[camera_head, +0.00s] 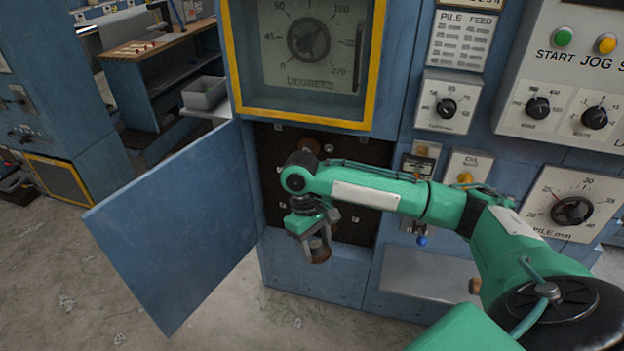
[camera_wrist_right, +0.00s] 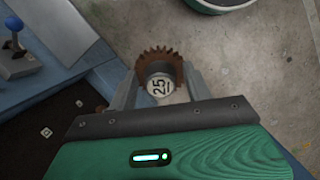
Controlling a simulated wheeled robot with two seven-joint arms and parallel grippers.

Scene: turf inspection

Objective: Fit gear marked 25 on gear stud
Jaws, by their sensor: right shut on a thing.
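My right gripper (camera_head: 314,240) is shut on the gear marked 25 (camera_head: 319,254), in front of the open cabinet. In the right wrist view my right gripper (camera_wrist_right: 161,88) has a finger on either side of this brown toothed gear (camera_wrist_right: 158,53); its pale hub face with "25" faces the camera. The dark compartment (camera_head: 268,180) behind the arm has several small pale fittings on its back panel. A brown round part (camera_head: 309,145) shows there above my wrist. My arm hides much of the compartment, and I cannot tell which fitting is the gear stud. My left gripper is not in view.
The blue cabinet door (camera_head: 175,230) stands open to the left of the gripper. A yellow-framed dial window (camera_head: 308,45) is above the compartment. A grey ledge (camera_head: 425,275) juts out at lower right. A blue-knobbed lever (camera_wrist_right: 14,35) shows in the wrist view. Floor in front is clear.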

